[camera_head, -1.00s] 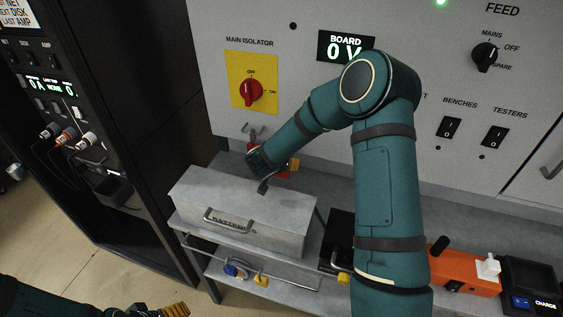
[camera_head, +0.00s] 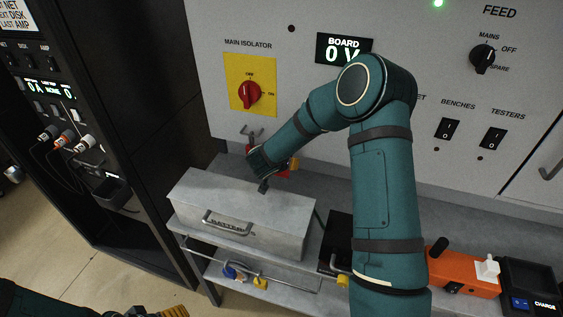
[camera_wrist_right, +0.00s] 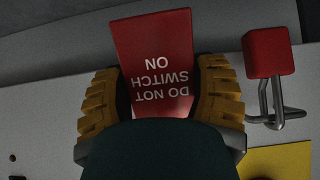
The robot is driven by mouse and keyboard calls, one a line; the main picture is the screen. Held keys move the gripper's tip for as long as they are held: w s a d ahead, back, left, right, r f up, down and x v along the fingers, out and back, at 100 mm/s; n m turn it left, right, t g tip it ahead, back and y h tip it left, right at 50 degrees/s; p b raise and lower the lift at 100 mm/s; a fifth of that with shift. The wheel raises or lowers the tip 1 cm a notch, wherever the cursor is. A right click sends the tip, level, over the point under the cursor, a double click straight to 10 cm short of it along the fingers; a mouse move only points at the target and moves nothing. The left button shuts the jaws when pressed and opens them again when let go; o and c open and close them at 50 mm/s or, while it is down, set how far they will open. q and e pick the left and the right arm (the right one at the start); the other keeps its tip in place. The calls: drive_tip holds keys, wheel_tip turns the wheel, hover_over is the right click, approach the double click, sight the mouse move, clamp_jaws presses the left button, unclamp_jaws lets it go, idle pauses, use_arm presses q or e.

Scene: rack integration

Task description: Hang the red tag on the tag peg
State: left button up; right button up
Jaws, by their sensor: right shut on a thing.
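My right gripper (camera_wrist_right: 160,95) is shut on the red tag (camera_wrist_right: 155,50), which reads "DO NOT SWITCH ON" upside down in the right wrist view. The tag lies between the yellow finger pads, close to the grey panel. In the head view my right gripper (camera_head: 275,165) is below the main isolator, and the tag is mostly hidden behind it. A red padlock-like block (camera_wrist_right: 268,52) with a metal loop hangs on the panel beside the tag, apart from it. I cannot clearly pick out the tag peg. My left gripper (camera_head: 160,312) is cut off at the bottom edge.
The yellow main isolator plate (camera_head: 251,84) with its red knob is above the right gripper. A grey metal box (camera_head: 245,215) stands on the bench just in front. An orange device (camera_head: 462,272) is at the right. A black rack (camera_head: 110,110) stands at the left.

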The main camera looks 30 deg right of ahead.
drive_tip(key=shift+w+d+f, duration=0.35)
drive_tip(key=shift+w+d, duration=0.1)
drive_tip(key=shift+d, duration=0.05)
idle(0.8)
drive_tip(key=shift+d+f, duration=0.1)
drive_tip(key=shift+f, duration=0.15)
idle(1.0)
drive_tip(key=o, duration=1.2)
drive_tip(key=shift+w, duration=0.1)
drive_tip(key=shift+o, duration=0.2)
drive_tip(key=v, duration=1.2)
